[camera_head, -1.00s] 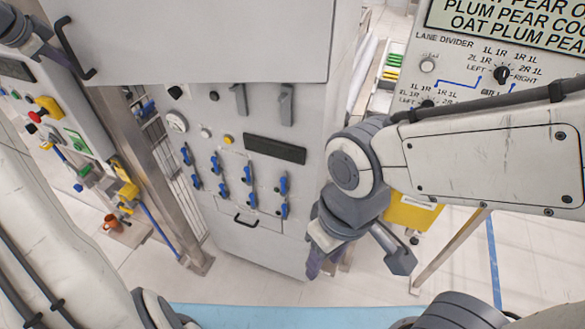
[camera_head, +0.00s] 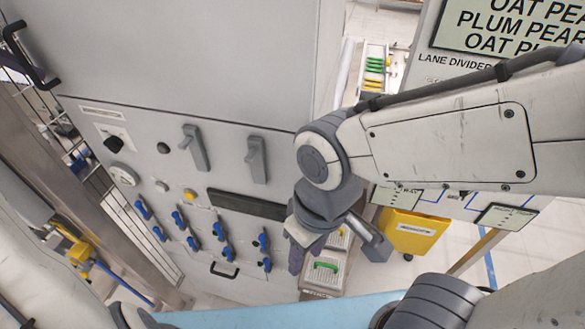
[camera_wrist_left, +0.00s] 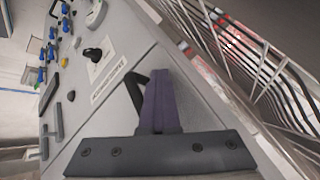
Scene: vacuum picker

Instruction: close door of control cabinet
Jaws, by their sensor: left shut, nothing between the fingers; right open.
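The control cabinet (camera_head: 150,250) is a tall grey box. Its upper door (camera_head: 190,60) is a plain grey panel, with its lower edge just above the switch panel. The door looks nearly flush with the panel; I cannot tell whether it is fully shut. A black door handle (camera_head: 24,58) is at the door's left edge. It also shows in the left wrist view (camera_wrist_left: 135,92). My left gripper (camera_wrist_left: 158,78) is shut and empty, its purple fingers beside the handle; contact is unclear. My right gripper (camera_head: 335,252) is open and empty in front of the cabinet's right side.
Blue-capped switches (camera_head: 192,243), grey levers (camera_head: 194,148) and a black knob (camera_head: 114,144) stick out below the door. Metal frame posts (camera_head: 70,150) stand to the left. A yellow box (camera_head: 412,230) and a display panel are on the right.

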